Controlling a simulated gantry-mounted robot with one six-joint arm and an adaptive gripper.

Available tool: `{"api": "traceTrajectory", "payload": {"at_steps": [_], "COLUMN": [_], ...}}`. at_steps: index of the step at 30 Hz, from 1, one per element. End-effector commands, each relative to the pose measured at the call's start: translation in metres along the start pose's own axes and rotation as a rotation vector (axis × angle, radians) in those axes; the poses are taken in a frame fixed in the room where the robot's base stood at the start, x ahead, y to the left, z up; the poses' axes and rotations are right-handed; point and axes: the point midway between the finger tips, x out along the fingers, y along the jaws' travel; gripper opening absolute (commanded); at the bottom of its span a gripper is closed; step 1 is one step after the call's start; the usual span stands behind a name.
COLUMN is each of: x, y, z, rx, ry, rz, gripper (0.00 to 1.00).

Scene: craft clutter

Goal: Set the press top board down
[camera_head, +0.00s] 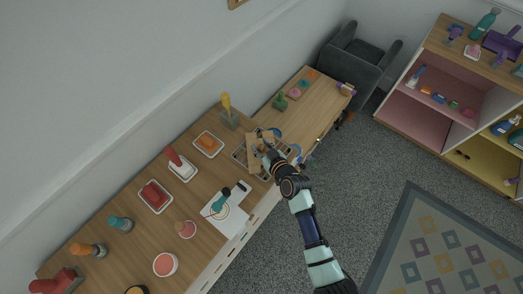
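A tan wooden board (252,155), which looks like the press top board, is at the far half of the long workbench, over or in a dark wire rack (238,154). My gripper (265,145) is right at the board's right side, and its wrist covers part of the board and rack. The fingers are small and dark here. I cannot tell whether they are shut on the board, or whether the board touches what lies below it.
A yellow-handled tool stands in a grey block (229,118) behind the rack. White trays (208,144) and a white sheet (225,214) with a teal-handled tool lie to the left. Green and pink pieces (280,101) sit beyond. A grey armchair (357,62) is past the bench end.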

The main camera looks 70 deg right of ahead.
Motion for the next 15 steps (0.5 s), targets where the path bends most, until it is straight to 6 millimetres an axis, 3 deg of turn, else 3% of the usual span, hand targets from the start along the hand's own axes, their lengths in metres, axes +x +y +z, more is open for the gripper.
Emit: {"api": "traceTrajectory", "payload": {"at_steps": [1,6,15], "x": [-0.0001,-0.0002,-0.0006], "y": [0.0,0.0,0.0001], "z": [0.0,0.0001,-0.0014], "rx": [0.0,0.0,0.0], "ry": [0.0,0.0,0.001], "rz": [0.0,0.0,0.0], "gripper": [0.28,0.0,0.0]}}
